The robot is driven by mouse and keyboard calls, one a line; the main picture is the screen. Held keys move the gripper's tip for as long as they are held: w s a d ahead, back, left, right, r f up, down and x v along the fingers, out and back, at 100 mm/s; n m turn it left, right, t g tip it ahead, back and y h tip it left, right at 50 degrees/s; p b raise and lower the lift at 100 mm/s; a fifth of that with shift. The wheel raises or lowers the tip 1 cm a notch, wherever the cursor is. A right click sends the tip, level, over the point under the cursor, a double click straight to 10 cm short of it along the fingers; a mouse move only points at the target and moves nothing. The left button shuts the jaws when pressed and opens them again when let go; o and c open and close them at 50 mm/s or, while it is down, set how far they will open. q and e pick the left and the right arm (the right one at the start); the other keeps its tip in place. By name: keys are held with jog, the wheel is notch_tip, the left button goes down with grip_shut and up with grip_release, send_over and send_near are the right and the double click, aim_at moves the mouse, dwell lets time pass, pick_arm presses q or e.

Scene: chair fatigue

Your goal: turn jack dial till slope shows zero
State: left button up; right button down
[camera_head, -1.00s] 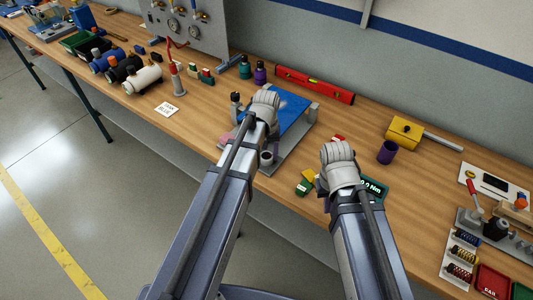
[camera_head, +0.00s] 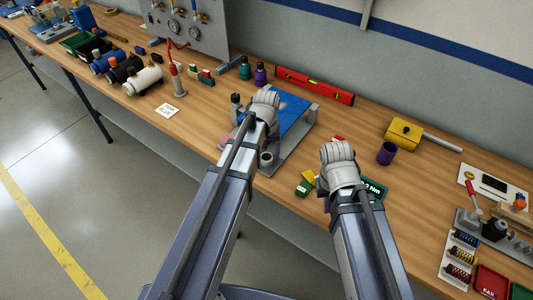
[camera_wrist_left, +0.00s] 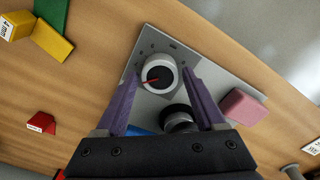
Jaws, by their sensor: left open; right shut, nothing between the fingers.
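The white jack dial (camera_wrist_left: 158,75) with a red pointer sits on a grey metal plate (camera_wrist_left: 200,72) in the left wrist view; it also shows in the head view (camera_head: 266,159). My left gripper (camera_wrist_left: 160,72) is open, its purple fingers on either side of the dial in the picture; whether they touch it I cannot tell. A black knob (camera_wrist_left: 178,119) lies nearer the palm.
Yellow and green blocks (camera_head: 304,186) lie between the arms. A red level (camera_head: 315,85) is by the wall.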

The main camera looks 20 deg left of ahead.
aim_at(267, 157)
pick_arm(q)
notch_tip(267, 157, up, 7)
jog(key=p, duration=0.6)
jog(key=shift+r+p, duration=0.15)
jog(key=shift+p, duration=0.2)
pick_arm(e)
notch_tip(267, 157, up, 7)
pick_arm(q)
jog(key=s+d+f+m+b, duration=0.1)
jog(key=s+d+m, duration=0.2)
jog(key=s+d, duration=0.2)
jog(key=s+d+f+m+y+b, duration=0.1)
jog(key=s+d+f+m+b, duration=0.1)
jog(key=s+d, duration=0.3)
jog(key=s+m, duration=0.1)
jog(key=s, duration=0.3)
jog(key=shift+s+d+m, duration=0.2)
jog(key=shift+s+m, duration=0.1)
pick_arm(e)
notch_tip(267, 157, down, 3)
jog(key=shift+f, duration=0.1)
pick_arm(q)
jog(key=shift+s+f, duration=0.1)
jog(key=shift+f, duration=0.05)
